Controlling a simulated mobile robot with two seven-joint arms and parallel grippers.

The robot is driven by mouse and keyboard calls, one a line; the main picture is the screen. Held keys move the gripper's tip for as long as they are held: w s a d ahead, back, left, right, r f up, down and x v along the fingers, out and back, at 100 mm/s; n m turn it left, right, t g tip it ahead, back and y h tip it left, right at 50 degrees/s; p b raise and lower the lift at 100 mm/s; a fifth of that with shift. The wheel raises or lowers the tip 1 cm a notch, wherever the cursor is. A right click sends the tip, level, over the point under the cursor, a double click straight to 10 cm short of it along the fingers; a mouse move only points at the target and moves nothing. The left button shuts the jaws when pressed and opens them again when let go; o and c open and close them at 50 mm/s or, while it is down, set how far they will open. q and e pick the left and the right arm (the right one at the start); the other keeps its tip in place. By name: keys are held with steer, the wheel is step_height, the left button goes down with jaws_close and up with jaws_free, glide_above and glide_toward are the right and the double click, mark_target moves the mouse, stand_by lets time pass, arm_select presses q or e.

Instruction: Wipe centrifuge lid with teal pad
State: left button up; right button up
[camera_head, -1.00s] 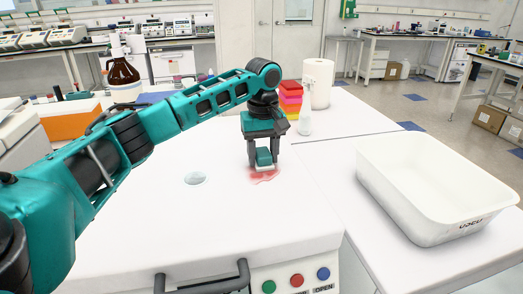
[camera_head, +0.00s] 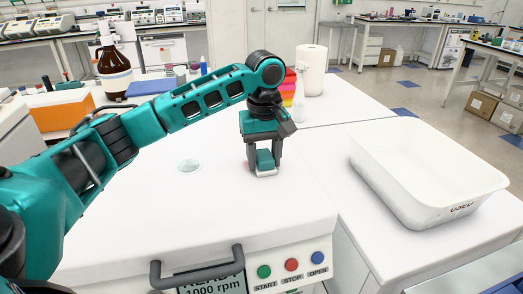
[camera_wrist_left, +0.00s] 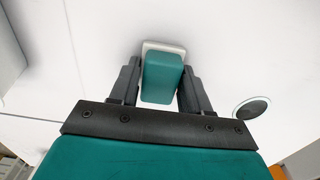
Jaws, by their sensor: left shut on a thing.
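The white centrifuge lid (camera_head: 130,222) fills the middle of the head view, with a small round window (camera_head: 190,166) in it. My left gripper (camera_head: 263,168) is shut on the teal pad (camera_head: 265,160), which has a white underside. The pad is at the lid's surface, toward its right side; the wrist view shows the pad (camera_wrist_left: 162,78) between both fingers, with the round window (camera_wrist_left: 252,108) to the right. A faint pinkish tint may show beside the left finger; I cannot be sure. The lid under the pad is hidden. My right gripper is not in view.
A black handle (camera_head: 197,277) and START, STOP and OPEN buttons (camera_head: 291,265) are at the centrifuge's front. An empty white tub (camera_head: 425,213) stands to the right. Behind are a wash bottle (camera_head: 299,104), a paper roll (camera_head: 311,72) and a brown bottle (camera_head: 113,66).

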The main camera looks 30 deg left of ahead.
arm_select(q)
steer(key=shift+s+d, duration=0.2)
steer(key=shift+s+a+f, duration=0.15)
steer(key=shift+s+a, duration=0.2)
steer(key=shift+w+a+r, duration=0.1)
steer(key=shift+w+a, duration=1.2)
steer(key=shift+a, duration=0.2)
steer(key=shift+w+a+r, duration=0.1)
steer(key=shift+w+a, duration=1.15)
steer(key=shift+a, duration=0.25)
steer(key=shift+w+a+f, duration=0.15)
steer(key=shift+w+a, duration=1)
steer(key=shift+a, duration=0.15)
steer(key=shift+s+d+f, duration=0.15)
steer(key=shift+s+d, duration=1.55)
steer(key=shift+d, duration=0.2)
steer(key=shift+s+d+r, duration=0.15)
steer(key=shift+s+d, duration=0.9)
steer(key=shift+d, duration=0.15)
steer(key=shift+s+d+r, duration=0.15)
steer(key=shift+s+d, duration=0.85)
steer(key=shift+d, duration=0.2)
